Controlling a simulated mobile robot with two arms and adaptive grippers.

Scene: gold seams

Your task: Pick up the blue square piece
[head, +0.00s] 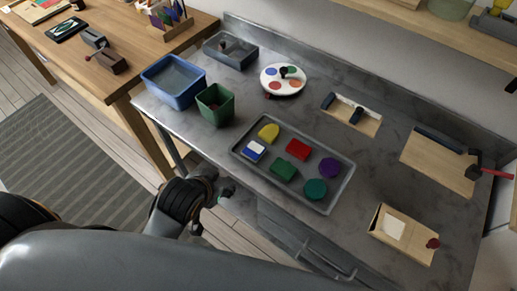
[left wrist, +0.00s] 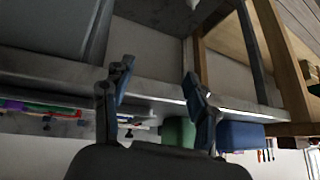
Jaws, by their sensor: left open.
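A blue piece (head: 254,150) with a white patch on it lies at the left end of a grey tray (head: 334,201) on the workbench, in the head view. Around it in the tray are a yellow piece (head: 269,132), a red one (head: 298,149), a green one (head: 283,170), a purple one (head: 330,168) and a teal round one (head: 315,189). My left gripper (head: 222,190) is beside the bench's front edge, left of and apart from the tray. In the left wrist view its two fingers (left wrist: 160,88) are spread with nothing between them. My right gripper is not in view.
A blue bin (head: 174,88) and a green bin (head: 215,106) stand left of the tray. Behind it are a white disc with coloured spots (head: 283,80) and a wooden holder (head: 351,115). A wooden box (head: 404,235) is at the right. The bench's front edge lies between gripper and tray.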

